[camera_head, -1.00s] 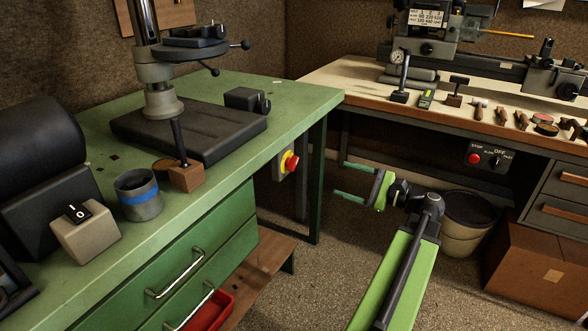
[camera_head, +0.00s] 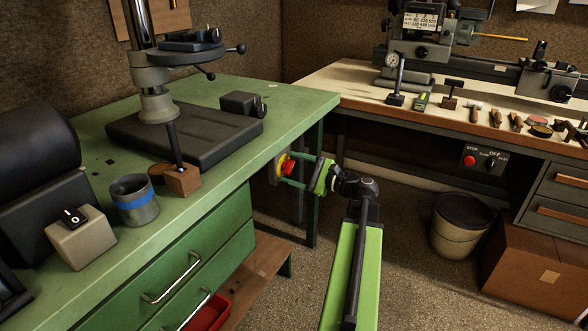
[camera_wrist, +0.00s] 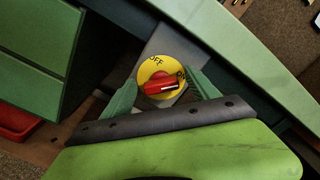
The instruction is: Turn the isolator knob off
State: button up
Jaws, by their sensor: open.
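The isolator knob is a red handle on a round yellow plate marked OFF, mounted on a grey box at the side of the green bench. In the head view the knob (camera_head: 290,167) is at the bench's right end, partly hidden by my gripper (camera_head: 300,171). In the wrist view the knob (camera_wrist: 161,84) is near the centre, its handle lying nearly level. The word OFF is at the upper left of the yellow plate (camera_wrist: 152,68). My gripper (camera_wrist: 163,88) is open, its green fingers on either side of the knob. I cannot tell if they touch it.
The green bench (camera_head: 300,107) overhangs the knob, with a leg close by. A second bench (camera_head: 352,93) with a lathe stands behind to the right, with its own red stop button (camera_head: 469,160). A bin (camera_head: 462,222) and cardboard box (camera_head: 537,270) stand on the floor.

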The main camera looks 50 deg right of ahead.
jog(key=c, duration=1.4)
jog(key=shift+o, duration=0.2)
jog(key=n, duration=0.4)
jog(key=shift+f+n, duration=0.15)
jog(key=shift+n, duration=0.15)
jog(key=n, duration=0.4)
jog(key=shift+f+n+b, duration=0.15)
jog(key=shift+n+b, duration=0.15)
jog(key=n, duration=0.4)
jog(key=shift+f+n, duration=0.15)
jog(key=shift+n, duration=0.15)
jog(key=shift+f+n, duration=0.1)
jog(key=shift+n, duration=2)
